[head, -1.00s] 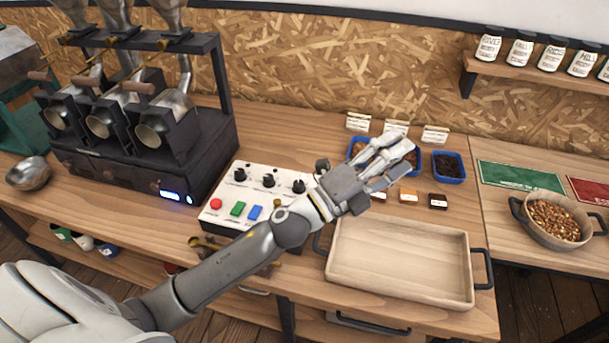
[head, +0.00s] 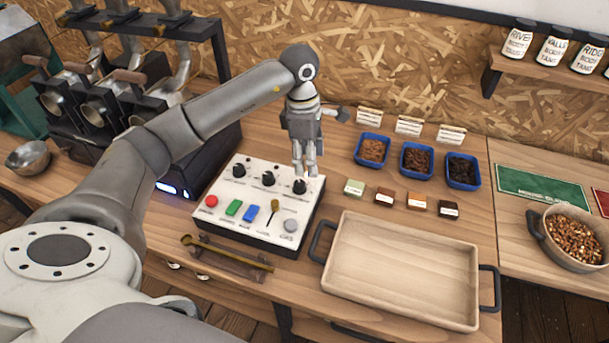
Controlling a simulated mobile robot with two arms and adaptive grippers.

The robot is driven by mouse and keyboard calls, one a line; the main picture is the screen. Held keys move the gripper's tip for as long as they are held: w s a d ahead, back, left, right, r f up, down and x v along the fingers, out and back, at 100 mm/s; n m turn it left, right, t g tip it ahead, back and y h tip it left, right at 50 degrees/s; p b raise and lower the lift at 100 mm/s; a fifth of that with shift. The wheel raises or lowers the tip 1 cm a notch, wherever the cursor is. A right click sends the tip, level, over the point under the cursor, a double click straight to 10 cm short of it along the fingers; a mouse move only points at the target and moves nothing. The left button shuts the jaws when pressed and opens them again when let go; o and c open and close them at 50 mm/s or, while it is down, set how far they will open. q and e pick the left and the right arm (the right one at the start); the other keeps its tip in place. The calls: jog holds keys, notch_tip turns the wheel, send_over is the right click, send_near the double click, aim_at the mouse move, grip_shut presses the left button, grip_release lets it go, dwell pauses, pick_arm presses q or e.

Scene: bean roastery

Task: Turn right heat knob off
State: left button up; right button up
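The white control panel (head: 262,203) lies on the wooden bench with a row of three black knobs along its upper part. The right knob (head: 300,187) is at the right end of that row. The middle knob (head: 268,179) and the left knob (head: 239,171) are clear of the gripper. My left gripper (head: 304,175) points straight down over the right knob, with its fingers drawn close together and their tips at the knob's top. Whether they touch it is hard to tell. The knob's pointer direction is too small to read. My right gripper is out of view.
The panel also has a red button (head: 211,201), green and blue switches and a small lever (head: 273,210). A wooden tray (head: 400,270) stands to the right. Blue bean trays (head: 416,160) sit behind it. The roaster (head: 120,120) stands at left.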

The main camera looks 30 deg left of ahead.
aim_at(299, 182)
pick_arm(q)
jog(key=shift+y, duration=0.5)
jog(key=a+f, duration=0.1)
jog(key=f, duration=0.1)
jog(key=f+p, duration=0.1)
jog(key=f, duration=0.2)
jog(key=a+f+p, duration=0.1)
jog(key=f, duration=0.2)
jog(key=shift+s+a+f, duration=0.1)
jog(key=shift+a+f, duration=0.15)
jog(key=shift+a, duration=0.05)
jog(key=shift+f, duration=0.7)
jog(key=c, duration=1)
